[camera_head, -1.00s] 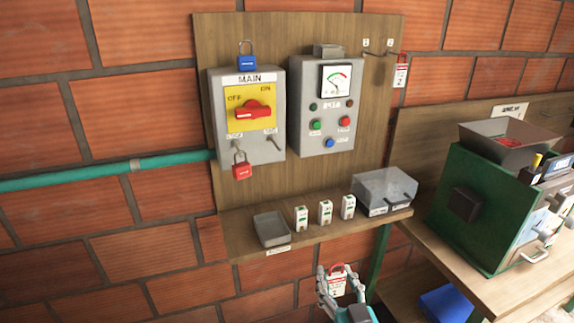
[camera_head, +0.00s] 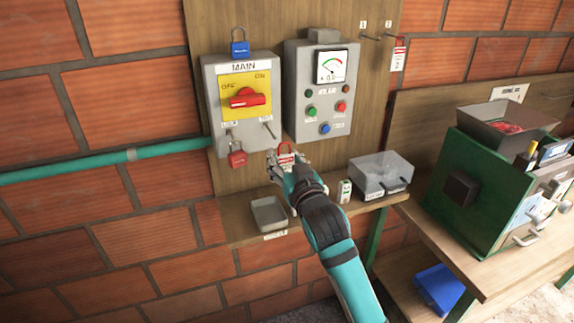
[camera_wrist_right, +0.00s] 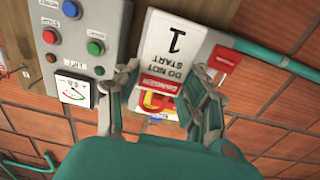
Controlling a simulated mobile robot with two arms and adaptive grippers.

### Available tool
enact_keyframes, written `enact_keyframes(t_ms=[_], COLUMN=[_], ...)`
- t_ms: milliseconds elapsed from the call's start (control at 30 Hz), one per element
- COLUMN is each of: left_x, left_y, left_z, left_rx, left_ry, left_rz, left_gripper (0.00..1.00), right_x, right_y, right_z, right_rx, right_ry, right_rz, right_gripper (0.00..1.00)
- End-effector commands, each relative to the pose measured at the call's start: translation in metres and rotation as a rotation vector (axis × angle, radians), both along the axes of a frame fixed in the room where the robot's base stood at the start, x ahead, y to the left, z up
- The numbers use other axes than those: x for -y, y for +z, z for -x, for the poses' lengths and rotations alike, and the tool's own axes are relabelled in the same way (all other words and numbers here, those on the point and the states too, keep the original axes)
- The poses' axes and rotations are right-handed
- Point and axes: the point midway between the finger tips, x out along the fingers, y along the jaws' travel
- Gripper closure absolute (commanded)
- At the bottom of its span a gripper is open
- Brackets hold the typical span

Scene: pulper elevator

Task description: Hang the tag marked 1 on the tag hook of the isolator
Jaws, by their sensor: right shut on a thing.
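The isolator (camera_head: 241,105), a grey box marked MAIN, is mounted on the wooden board, its red handle (camera_head: 248,98) on a yellow plate. Its tag hook (camera_head: 270,132) is a bare peg at its lower right. My right gripper (camera_head: 284,161) is shut on the tag marked 1 (camera_wrist_right: 169,45), just below and right of that hook and apart from it. The tag is white with a red DANGER band and DO NOT START text. My left gripper is out of view.
A red padlock (camera_head: 237,158) hangs at the isolator's lower left; a blue one (camera_head: 240,48) is on top. A control box (camera_head: 322,100) is to the right. Another tag (camera_head: 399,58) hangs at upper right. A shelf below holds a grey tray (camera_head: 269,213) and a clear-lidded box (camera_head: 381,173).

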Motion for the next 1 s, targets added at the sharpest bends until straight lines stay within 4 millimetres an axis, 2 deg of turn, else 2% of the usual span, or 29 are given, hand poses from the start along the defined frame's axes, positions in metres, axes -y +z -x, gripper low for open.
enact_keyframes(t_ms=[500, 1000], left_x=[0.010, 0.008], left_y=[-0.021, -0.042], left_z=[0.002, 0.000], left_rx=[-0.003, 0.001], left_ry=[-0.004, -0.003], left_rz=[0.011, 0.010], left_gripper=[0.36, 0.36], right_x=[-0.009, -0.019], right_y=[-0.004, -0.007], right_z=[-0.030, -0.058], right_rx=[0.002, 0.001], right_ry=[0.000, 0.000], right_rz=[-0.001, 0.000], right_gripper=[0.83, 0.83])
